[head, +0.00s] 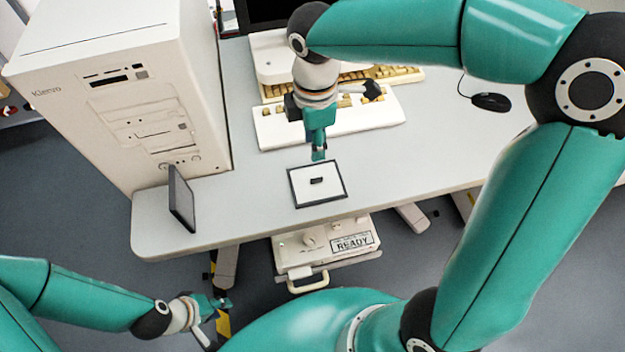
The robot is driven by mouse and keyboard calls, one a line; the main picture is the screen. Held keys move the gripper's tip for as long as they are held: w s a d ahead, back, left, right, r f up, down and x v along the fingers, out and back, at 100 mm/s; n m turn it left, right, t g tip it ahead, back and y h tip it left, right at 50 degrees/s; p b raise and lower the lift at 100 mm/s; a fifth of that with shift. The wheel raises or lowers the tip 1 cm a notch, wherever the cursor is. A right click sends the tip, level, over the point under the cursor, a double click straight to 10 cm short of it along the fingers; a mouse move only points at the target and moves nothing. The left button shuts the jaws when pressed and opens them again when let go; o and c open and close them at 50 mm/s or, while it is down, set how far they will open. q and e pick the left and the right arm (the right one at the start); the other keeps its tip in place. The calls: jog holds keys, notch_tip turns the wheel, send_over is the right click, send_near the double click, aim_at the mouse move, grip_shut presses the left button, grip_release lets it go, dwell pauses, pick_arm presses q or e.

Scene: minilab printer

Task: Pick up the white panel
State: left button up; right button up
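The white panel (303,191) lies flat on the table near its front edge. It is a square with a dark border and a small black piece in its middle. My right gripper (318,156) points down just behind the panel's far edge, and I cannot tell whether it touches. Its fingers show edge-on, so their opening is unclear. My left gripper (222,303) is low at the lower left, below and in front of the table edge, away from the panel. Its finger opening is too small to judge.
A large white computer tower (120,90) stands at the left, with a thin dark panel (181,198) upright by its front. Keyboards (370,113) lie behind my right gripper, a black mouse (491,102) at right. A machine marked READY (310,246) sits below the table edge. Table right of the panel is clear.

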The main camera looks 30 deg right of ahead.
aim_at(316, 175)
jog(key=f+b, duration=0.1)
jog(key=f, duration=1.1)
jog(key=shift+d+f, duration=0.2)
grip_shut()
